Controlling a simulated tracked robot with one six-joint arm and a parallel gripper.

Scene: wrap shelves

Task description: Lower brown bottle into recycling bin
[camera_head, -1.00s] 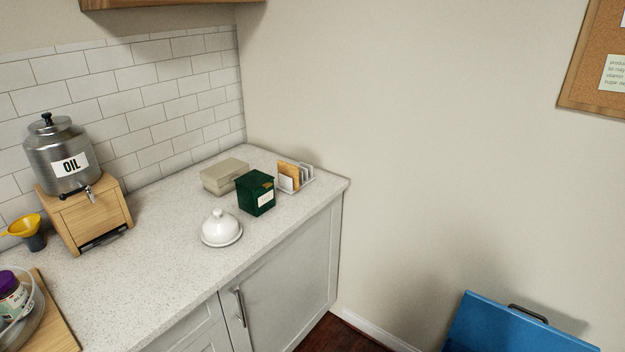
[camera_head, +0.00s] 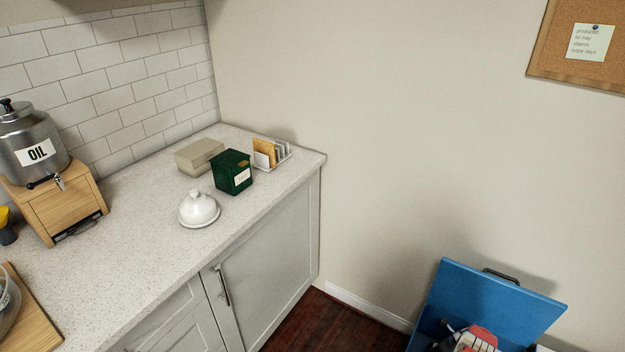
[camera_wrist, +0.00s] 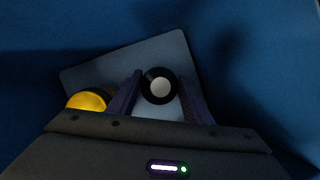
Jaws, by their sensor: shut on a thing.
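The blue recycling bin (camera_head: 490,292) stands on the floor at the lower right of the head view, its lid raised and its lower part cut off. In the wrist view its dark blue inside (camera_wrist: 255,60) surrounds my gripper (camera_wrist: 160,92). My gripper is shut on a round thing with a black rim and a pale centre (camera_wrist: 159,87), seen end-on between the two fingers. I take this to be the bottle; its brown colour does not show in this dim light, and its body is hidden.
A dark grey flat piece (camera_wrist: 95,72) and a yellow round thing (camera_wrist: 88,101) lie beyond the fingers. A red and white shape (camera_head: 478,338) shows at the bin's mouth; I cannot tell what it is. The counter (camera_head: 130,240) stands left of the bin.

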